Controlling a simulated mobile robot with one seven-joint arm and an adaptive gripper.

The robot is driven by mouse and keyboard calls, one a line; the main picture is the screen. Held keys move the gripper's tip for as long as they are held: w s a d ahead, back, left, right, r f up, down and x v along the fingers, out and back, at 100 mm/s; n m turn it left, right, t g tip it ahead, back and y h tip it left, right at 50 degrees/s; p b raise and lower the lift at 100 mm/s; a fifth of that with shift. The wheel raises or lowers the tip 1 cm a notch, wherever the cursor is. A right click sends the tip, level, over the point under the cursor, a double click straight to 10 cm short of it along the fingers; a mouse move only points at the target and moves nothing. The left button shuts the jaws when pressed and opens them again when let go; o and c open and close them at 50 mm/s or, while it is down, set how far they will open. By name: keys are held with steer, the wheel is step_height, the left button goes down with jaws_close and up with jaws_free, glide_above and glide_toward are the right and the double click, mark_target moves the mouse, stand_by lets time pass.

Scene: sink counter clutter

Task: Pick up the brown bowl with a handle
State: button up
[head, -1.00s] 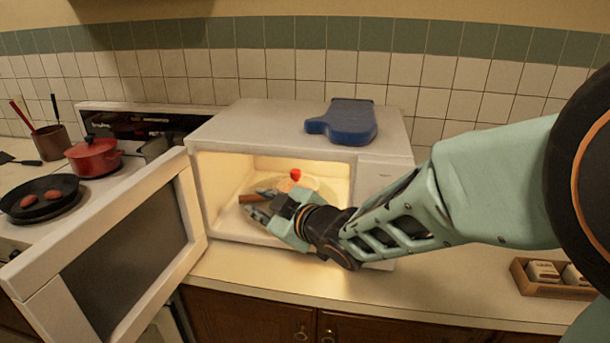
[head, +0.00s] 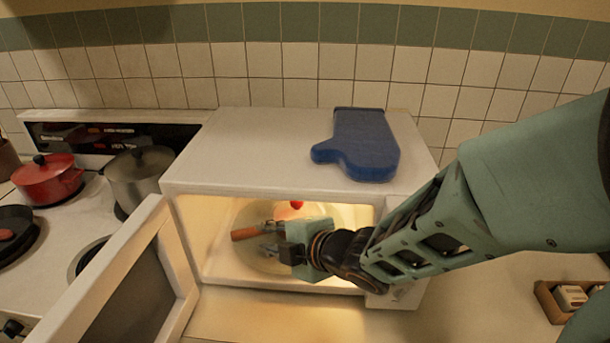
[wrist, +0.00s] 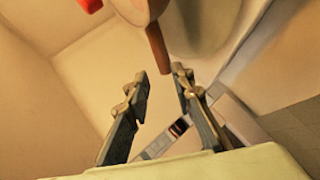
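The bowl (head: 288,213) sits inside the open microwave, partly hidden by my gripper. Its brown handle (head: 245,234) points left in the head view. In the wrist view the bowl (wrist: 135,8) is cut off at the top edge, and its handle (wrist: 157,50) points down toward the gap between my fingertips. My gripper (head: 268,241) is inside the microwave and open, with its two fingers apart in the wrist view (wrist: 161,80). The handle's end lies near the fingertips; I cannot tell if they touch. A red item (head: 297,205) shows at the bowl.
The microwave (head: 250,150) has its door (head: 135,285) swung open to the left; its walls and roof closely surround my gripper. A blue mitt-shaped item (head: 362,145) lies on top. A steel pot (head: 140,180) and red pot (head: 47,178) stand on the stove at left.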

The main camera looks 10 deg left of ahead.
mark_target(249, 236)
steer(key=shift+w+a+f+b, duration=0.15)
steer(key=shift+w+f+b, duration=0.05)
steer(key=shift+f+b, duration=0.1)
steer(key=b+x, duration=0.3)
steer(key=x, duration=0.2)
steer(key=shift+a, duration=0.1)
steer(key=b+x, duration=0.3)
steer(key=x, duration=0.1)
steer(key=shift+f, duration=0.3)
steer(key=shift+w+a, duration=0.25)
steer(key=shift+a, duration=0.05)
steer(key=shift+c, duration=0.5)
jaws_close()
steer(key=shift+r, duration=0.1)
